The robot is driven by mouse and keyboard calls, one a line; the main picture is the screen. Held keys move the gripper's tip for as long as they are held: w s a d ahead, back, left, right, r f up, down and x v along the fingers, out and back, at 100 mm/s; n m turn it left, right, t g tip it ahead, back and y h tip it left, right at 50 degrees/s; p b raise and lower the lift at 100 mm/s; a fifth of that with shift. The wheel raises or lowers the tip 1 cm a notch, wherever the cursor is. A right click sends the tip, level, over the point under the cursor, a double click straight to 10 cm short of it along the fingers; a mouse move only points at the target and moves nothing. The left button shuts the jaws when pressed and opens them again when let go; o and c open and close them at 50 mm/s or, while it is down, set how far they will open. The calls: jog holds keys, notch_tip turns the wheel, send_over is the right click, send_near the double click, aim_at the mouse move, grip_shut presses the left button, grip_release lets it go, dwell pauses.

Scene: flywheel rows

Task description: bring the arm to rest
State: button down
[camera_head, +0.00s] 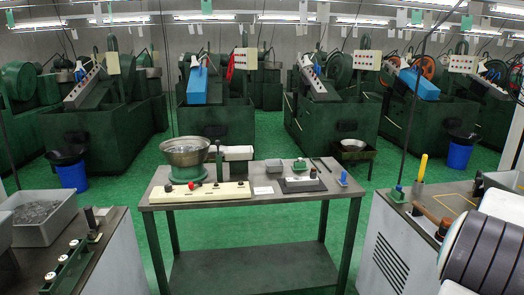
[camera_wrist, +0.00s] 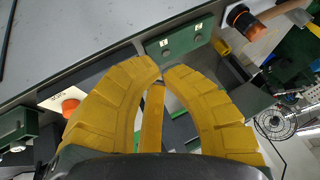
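My gripper (camera_wrist: 161,70) shows in the wrist view with its thick yellow fingers curved inward. The fingertips come together, with only a sliver between them, and nothing is held at the tips. A narrower yellow piece stands between the two fingers; I cannot tell whether it is part of the gripper. The gripper is not seen in the head view, where the white and dark grey part of my arm fills the lower right corner.
A work table (camera_head: 240,262) stands ahead with a metal bowl (camera_head: 185,152). A right bench (camera_head: 385,200) holds a yellow-handled tool (camera_head: 422,167). A grey bin (camera_head: 40,218) is on the left. A green button box (camera_wrist: 187,40) is near the fingertips in the wrist picture. Green floor lies between.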

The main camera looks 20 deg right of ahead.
jog(key=s+a+f+n+g+y, duration=0.1)
jog(key=s+a+f+n+y, duration=0.15)
jog(key=a+f, duration=0.4)
jog(key=s+a+f+n+g+y, duration=0.1)
jog(key=s+a+f+n+y, duration=0.15)
jog(key=a, duration=0.65)
jog(key=w+a+r+n+t+p, duration=0.1)
jog(key=a+r+n+p, duration=0.2)
jog(key=a, duration=0.9)
jog(key=w+a+r+n+t+y+p, duration=0.1)
jog(key=w+a+r+n+p, duration=0.1)
jog(key=a+r+n, duration=0.5)
jog(key=w+a+r+n+t+p, duration=0.1)
jog(key=a+r+n+p, duration=0.3)
jog(key=a, duration=1.4)
jog(key=shift+w+r+n, duration=0.75)
jog(key=shift+r+n, duration=0.05)
jog(key=shift+n, duration=0.2)
jog(key=shift+d, duration=0.15)
